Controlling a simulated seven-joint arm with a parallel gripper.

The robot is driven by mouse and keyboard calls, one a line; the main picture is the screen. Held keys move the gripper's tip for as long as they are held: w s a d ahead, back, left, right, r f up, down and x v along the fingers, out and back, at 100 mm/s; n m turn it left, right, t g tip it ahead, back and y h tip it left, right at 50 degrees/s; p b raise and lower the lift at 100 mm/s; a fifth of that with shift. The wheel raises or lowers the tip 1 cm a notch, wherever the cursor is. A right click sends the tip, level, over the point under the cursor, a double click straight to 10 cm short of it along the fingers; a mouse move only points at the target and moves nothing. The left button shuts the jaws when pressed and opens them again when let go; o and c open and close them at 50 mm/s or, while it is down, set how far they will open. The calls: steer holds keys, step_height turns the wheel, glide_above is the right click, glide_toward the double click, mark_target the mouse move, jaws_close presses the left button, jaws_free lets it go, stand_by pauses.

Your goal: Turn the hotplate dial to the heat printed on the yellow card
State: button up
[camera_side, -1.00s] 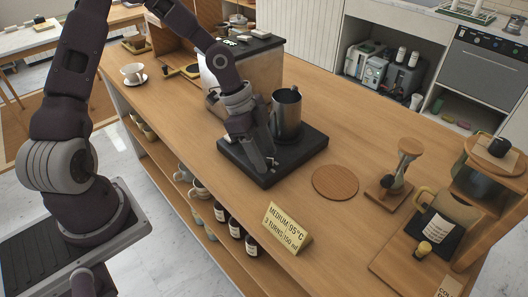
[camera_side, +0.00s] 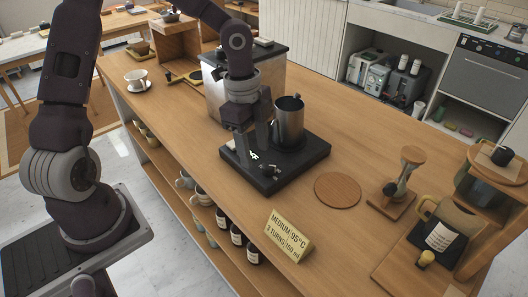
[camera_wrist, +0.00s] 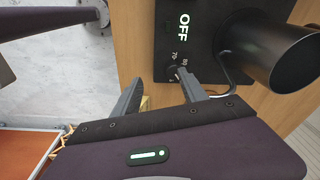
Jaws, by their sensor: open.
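The black hotplate (camera_side: 310,158) stands on the wooden counter with a metal jug (camera_side: 289,124) on it. My gripper (camera_side: 253,148) is open and empty, fingers down over the hotplate's left part, beside the jug. The yellow card (camera_side: 289,236) reads MEDIUM 95°C, 3 TURNS/50 ml.
The jug (camera_wrist: 270,50) stands close to my right finger. A round wooden mat (camera_side: 338,190), an hourglass-shaped item on a wooden base (camera_side: 390,202) and a coffee stand (camera_side: 490,185) are to the right. Cups and bottles sit on the shelf below the counter's front edge.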

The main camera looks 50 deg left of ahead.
mark_target(268, 165)
steer(key=d+m+y, duration=0.1)
steer(key=m, duration=0.1)
steer(key=w+d+m+y, duration=0.1)
steer(key=m+y, duration=0.1)
steer(key=w+d+r+m+y, duration=0.1)
steer(key=d+m+y, duration=0.1)
steer(key=shift+w+d+m+t, duration=0.1)
steer(key=shift+m+t, duration=0.2)
steer(key=shift+y, duration=0.3)
steer(key=x, duration=0.7)
steer(key=shift+d+r, duration=0.1)
jaws_close()
